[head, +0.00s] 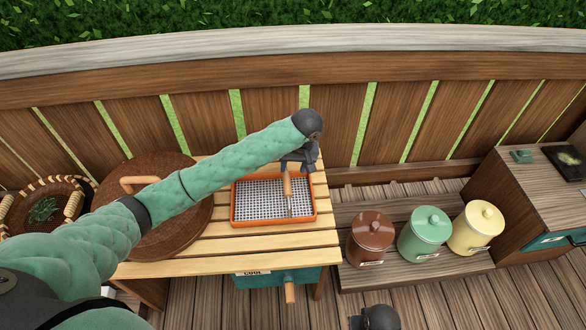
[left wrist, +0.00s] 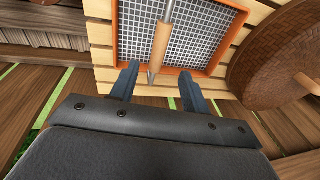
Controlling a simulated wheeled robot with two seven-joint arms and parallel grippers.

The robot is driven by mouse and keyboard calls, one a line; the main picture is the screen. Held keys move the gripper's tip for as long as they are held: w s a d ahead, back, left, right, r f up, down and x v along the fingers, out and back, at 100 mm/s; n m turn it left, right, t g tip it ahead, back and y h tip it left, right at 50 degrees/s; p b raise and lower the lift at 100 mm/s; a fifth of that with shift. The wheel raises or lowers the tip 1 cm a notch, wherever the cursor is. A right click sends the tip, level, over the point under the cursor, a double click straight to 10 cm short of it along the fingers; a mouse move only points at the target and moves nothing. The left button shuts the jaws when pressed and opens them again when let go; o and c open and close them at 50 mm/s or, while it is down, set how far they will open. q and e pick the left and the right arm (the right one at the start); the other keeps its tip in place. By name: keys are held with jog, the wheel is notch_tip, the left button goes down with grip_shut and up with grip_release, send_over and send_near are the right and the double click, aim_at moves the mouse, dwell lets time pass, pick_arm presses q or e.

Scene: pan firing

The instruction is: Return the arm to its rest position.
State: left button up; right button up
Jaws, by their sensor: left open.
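My left arm (head: 215,170) reaches out from the lower left in the head view. Its gripper (head: 289,170) is above the orange tray with a grey mesh (head: 234,214). The gripper is open and empty.
The slatted table (head: 230,248) also bears a round woven lid (head: 180,218). A basket (head: 18,212) is at the left. Brown (head: 371,238), green (head: 424,235) and cream (head: 477,227) canisters stand on a low bench at right. A wooden fence (head: 270,120) closes the back.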

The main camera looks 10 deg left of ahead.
pick_arm(q)
jog(key=shift+f, duration=0.1)
dwell(0.3)
jog(key=s+d+f+m+t+h, duration=0.1)
jog(key=s+d+f+m+h, duration=0.1)
jog(key=s, duration=0.5)
jog(key=s+d+f+m+h, duration=0.2)
jog(key=s+d, duration=0.1)
jog(key=s, duration=0.5)
jog(key=s+a+m+t+y, duration=0.1)
jog(key=s+a, duration=0.6)
jog(key=s, duration=0.3)
jog(key=s+a+t+y, duration=0.1)
jog(key=s+a, duration=0.7)
jog(key=s, duration=0.2)
jog(key=d+f+g, duration=0.1)
jog(key=d+f, duration=0.2)
jog(key=f, duration=0.8)
jog(key=s+d+f+g+h, duration=0.1)
jog(key=d+f, duration=0.2)
jog(key=f, duration=0.7)
jog(key=shift+s+f, duration=0.3)
jog(key=shift+f, duration=0.05)
